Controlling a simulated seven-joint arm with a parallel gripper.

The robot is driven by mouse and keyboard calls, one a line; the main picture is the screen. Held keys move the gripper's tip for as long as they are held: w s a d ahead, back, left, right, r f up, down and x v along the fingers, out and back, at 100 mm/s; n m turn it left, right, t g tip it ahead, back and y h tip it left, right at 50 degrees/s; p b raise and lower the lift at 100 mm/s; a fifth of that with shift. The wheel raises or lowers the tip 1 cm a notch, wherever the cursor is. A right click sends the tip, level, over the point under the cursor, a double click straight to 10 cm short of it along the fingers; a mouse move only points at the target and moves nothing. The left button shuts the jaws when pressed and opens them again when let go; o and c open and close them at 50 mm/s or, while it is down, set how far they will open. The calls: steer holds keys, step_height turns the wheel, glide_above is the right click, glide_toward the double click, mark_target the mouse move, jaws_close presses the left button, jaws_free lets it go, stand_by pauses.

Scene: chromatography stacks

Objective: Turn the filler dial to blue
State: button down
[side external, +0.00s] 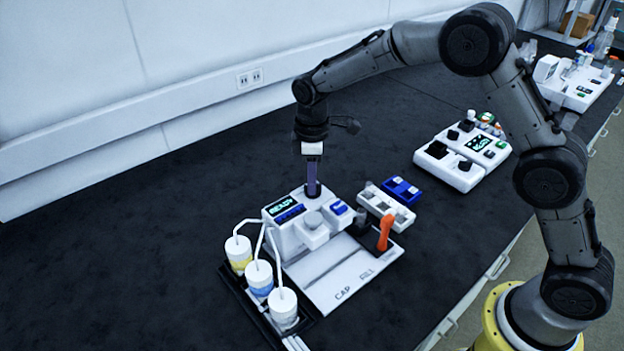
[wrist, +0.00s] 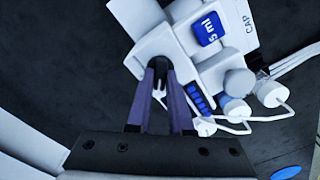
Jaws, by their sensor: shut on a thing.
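The filler (side external: 290,235) is a white machine with a screen reading READY (side external: 285,207) and a blue strip below it, whose text is too small to read. My gripper (side external: 313,190) points down at the filler's rear top. In the wrist view my gripper (wrist: 157,68) has its two purple fingers shut on a small dark knob (wrist: 157,65), seemingly the dial; they mostly hide it, and I cannot tell its setting. A blue 5 ml button (wrist: 209,28) sits on the filler. Bottles with yellow (side external: 239,266), blue (side external: 261,289) and pale (side external: 284,317) contents stand in front, with white tubes.
An orange lever (side external: 384,232) stands on the base plate (side external: 335,283) marked CAP and FILL. A white rack (side external: 372,199) and a blue rack (side external: 402,190) lie behind. Another white device (side external: 455,168) stands farther right. The dark table is clear left of the filler.

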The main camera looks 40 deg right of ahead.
stand_by(0.4)
steer(key=m, duration=0.4)
steer(key=shift+m, duration=0.4)
steer(key=shift+d+m, duration=0.1)
steer(key=shift+m, duration=2.4)
steer(key=c, duration=0.8)
jaws_free()
